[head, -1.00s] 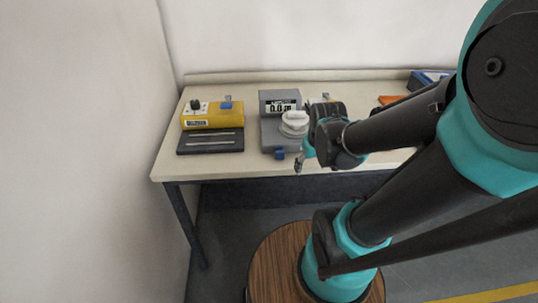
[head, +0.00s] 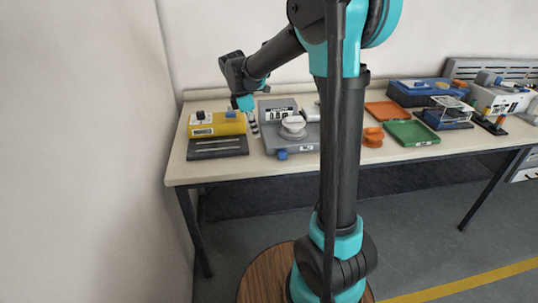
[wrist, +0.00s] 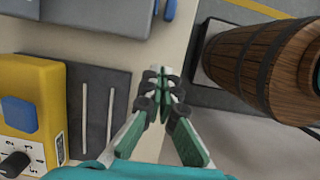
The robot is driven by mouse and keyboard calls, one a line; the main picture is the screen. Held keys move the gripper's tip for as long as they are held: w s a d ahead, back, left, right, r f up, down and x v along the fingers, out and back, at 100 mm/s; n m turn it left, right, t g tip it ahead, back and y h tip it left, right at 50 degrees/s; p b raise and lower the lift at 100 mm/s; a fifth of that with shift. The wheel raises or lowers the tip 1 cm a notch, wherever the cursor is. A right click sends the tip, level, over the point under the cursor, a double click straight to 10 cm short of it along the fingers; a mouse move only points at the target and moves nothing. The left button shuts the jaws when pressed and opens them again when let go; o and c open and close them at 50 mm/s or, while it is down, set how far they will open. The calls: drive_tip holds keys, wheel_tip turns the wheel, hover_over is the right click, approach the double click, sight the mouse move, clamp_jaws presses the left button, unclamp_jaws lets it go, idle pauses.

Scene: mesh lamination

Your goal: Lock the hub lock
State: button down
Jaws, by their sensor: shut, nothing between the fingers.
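Part of the grey device (wrist: 85,15) and a blue part (wrist: 170,9) show at the top of the wrist view. Which part is the hub lock I cannot tell for certain. My gripper (head: 254,126) is above the bench, between the yellow box and the grey device. In the wrist view my gripper (wrist: 162,82) has its green fingers together with nothing between them.
An orange tray (head: 387,111), a green tray (head: 411,132) and an orange part (head: 373,136) lie right. The wall is close on the left.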

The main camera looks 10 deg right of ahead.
sight(286, 151)
idle(0.3)
drive_tip(key=x, duration=1)
drive_tip(key=shift+f, duration=0.1)
drive_tip(key=shift+d, duration=2)
drive_tip(key=shift+d, duration=2.55)
